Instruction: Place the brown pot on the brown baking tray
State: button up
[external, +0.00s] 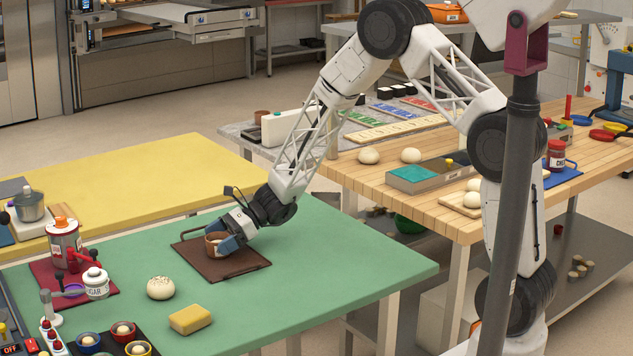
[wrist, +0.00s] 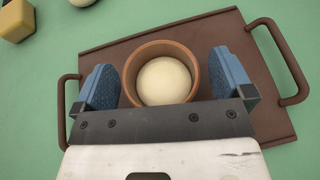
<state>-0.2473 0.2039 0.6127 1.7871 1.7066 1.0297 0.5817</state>
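The brown pot (wrist: 129,82) stands upright with a pale dough ball (wrist: 166,82) inside it. It is over the brown baking tray (wrist: 229,30) and appears to rest on it; its base is hidden. In the external view the pot (external: 212,244) is within the outline of the tray (external: 246,264), on the green table. My gripper (wrist: 165,80) has one blue finger on each side of the pot. Narrow gaps show between the fingers and the pot wall, so it looks open around the pot. In the external view my gripper (external: 229,240) reaches down from the right.
A dough ball (external: 161,288) and a yellow block (external: 190,319) lie on the green table in front of the tray. A sugar jar (external: 96,283) and a red mat (external: 45,276) are at left. The green table (external: 370,262) is clear to the tray's right.

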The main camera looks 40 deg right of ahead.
jog(key=shift+r, duration=0.1)
jog(key=shift+d+r, duration=0.1)
jog(key=v, duration=1.1)
jog(key=shift+d+r, duration=0.2)
jog(key=shift+d, duration=0.1)
dwell(0.6)
jog(key=s+d+r+n+g+h, duration=0.1)
jog(key=s+d+r+n+h, duration=0.1)
jog(key=s+d+r+n, duration=0.4)
jog(key=s+d+r+n+g+h, duration=0.1)
jog(key=s+r+n+h, duration=0.2)
jog(key=s+r, duration=0.6)
jog(key=s+d+r+n+h, duration=0.2)
jog(key=s+d, duration=0.3)
jog(key=s, duration=0.3)
jog(key=s+d+r+n+t+h, duration=0.1)
jog(key=s+d+r+n+h, duration=0.1)
jog(key=s+d+n, duration=0.3)
jog(key=s+d+r+n+t+h, duration=0.1)
jog(key=s+d, duration=0.5)
jog(key=s, duration=0.6)
jog(key=r+n+h, duration=0.1)
jog(key=n+h, duration=0.1)
jog(key=h, duration=0.1)
jog(key=shift+r+n+h, duration=0.3)
jog(key=shift+r, duration=0.1)
